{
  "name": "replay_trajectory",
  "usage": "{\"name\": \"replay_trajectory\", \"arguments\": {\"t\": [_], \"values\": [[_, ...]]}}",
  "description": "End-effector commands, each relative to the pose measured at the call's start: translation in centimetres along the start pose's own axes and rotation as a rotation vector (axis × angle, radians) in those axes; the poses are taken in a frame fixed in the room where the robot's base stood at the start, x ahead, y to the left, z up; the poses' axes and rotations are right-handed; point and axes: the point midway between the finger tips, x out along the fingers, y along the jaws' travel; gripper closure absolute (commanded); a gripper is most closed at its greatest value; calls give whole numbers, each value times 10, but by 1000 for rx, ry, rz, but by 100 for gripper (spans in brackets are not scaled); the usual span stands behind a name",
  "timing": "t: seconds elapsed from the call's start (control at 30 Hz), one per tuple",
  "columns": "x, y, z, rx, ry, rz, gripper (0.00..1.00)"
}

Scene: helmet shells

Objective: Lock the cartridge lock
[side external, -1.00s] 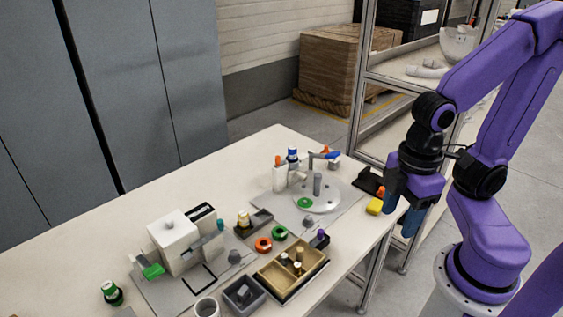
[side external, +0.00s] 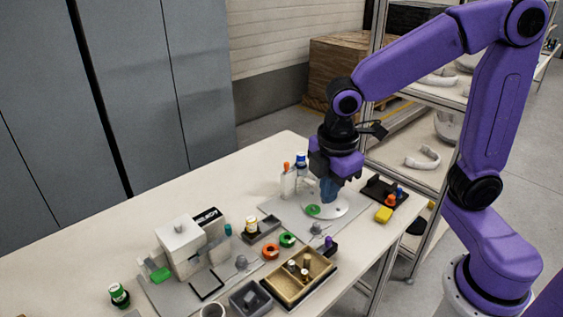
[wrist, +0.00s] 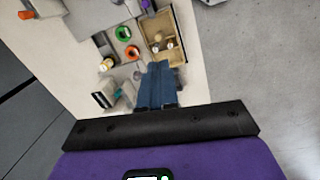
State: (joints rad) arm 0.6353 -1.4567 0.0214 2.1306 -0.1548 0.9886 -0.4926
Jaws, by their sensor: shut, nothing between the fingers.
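My gripper (side external: 328,192) is shut and empty, pointing down over the round pale plate (side external: 343,208) at the table's far end. Its blue fingers (wrist: 159,68) show together in the wrist view, with nothing between them. The gripper hides the grey post and blue lever that stand on this plate. A green disc (side external: 313,210) lies at the plate's left edge. A white boxy unit (side external: 180,238) with a black-topped slot part (side external: 207,217), a teal peg (side external: 228,229) and a green tab (side external: 160,275) stands at the left. I cannot tell which part is the cartridge lock.
A wooden tray (side external: 273,279) with small cylinders, orange (side external: 271,251) and green (side external: 288,240) rings and a grey bin (side external: 236,303) lie along the front. Orange- and blue-topped bottles stand behind the plate.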

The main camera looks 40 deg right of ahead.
Motion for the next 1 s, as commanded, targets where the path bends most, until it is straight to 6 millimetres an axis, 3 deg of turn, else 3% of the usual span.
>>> {"name": "replay_trajectory", "arguments": {"t": [0.3, 0.7, 1.0], "values": [[12, 91, -21, -169, -83, 35, 100], [40, 196, -13, -377, -208, 29, 100], [57, 242, 4, -479, -272, 4, 100]]}}
